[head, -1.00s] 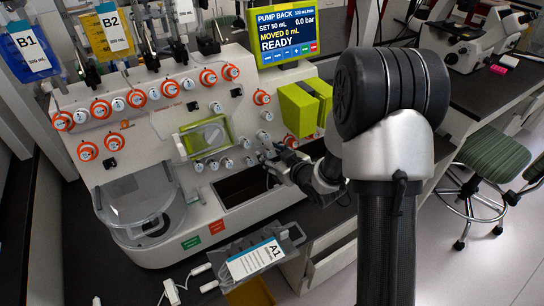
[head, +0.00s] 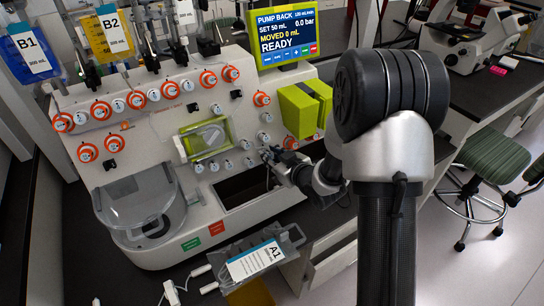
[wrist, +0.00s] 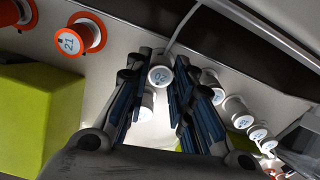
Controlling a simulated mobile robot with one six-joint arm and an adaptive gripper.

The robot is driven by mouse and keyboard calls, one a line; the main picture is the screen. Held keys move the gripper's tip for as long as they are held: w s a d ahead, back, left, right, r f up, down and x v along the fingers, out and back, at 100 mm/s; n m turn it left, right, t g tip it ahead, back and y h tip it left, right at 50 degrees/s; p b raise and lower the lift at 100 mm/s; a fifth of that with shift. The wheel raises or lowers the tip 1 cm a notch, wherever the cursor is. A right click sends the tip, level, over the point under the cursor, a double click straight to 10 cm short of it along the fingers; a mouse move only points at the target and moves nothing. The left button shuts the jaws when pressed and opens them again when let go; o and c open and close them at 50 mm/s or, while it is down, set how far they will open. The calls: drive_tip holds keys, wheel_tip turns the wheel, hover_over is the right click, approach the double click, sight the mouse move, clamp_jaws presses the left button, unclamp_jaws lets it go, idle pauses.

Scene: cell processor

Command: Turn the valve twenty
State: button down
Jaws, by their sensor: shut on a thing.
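Valve twenty is a small white knob with a blue-printed "20", upside down in the wrist view (wrist: 159,76). It sits between the two blue-padded fingers of my gripper (wrist: 163,62), which are shut on it. In the head view, my gripper (head: 268,156) reaches the right part of the white machine front, just above the dark recess. It hides the valve there. I cannot tell how far the valve is turned.
An orange-rimmed valve marked 21 (wrist: 70,40) and a lime-green block (wrist: 35,110) are beside it in the wrist view. More white knobs (wrist: 236,112) stand close on the other side. The screen (head: 284,33) reads READY and MOVED 0 mL.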

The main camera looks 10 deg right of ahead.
drive_tip(key=shift+m, duration=0.3)
drive_tip(key=m+p, duration=0.1)
drive_tip(key=m, duration=0.3)
drive_tip(key=shift+p, duration=0.4)
drive_tip(key=m+p, duration=0.1)
drive_tip(key=m, duration=0.4)
drive_tip(key=shift+d+p, duration=0.1)
drive_tip(key=shift+p, duration=0.3)
drive_tip(key=m+p, duration=0.1)
drive_tip(key=m, duration=0.3)
drive_tip(key=shift+m+p, duration=0.3)
drive_tip(key=shift+p, duration=0.1)
drive_tip(key=shift+m+p, duration=0.75)
drive_tip(key=shift+m, duration=1.15)
drive_tip(key=c, duration=1.4)
unclamp_jaws()
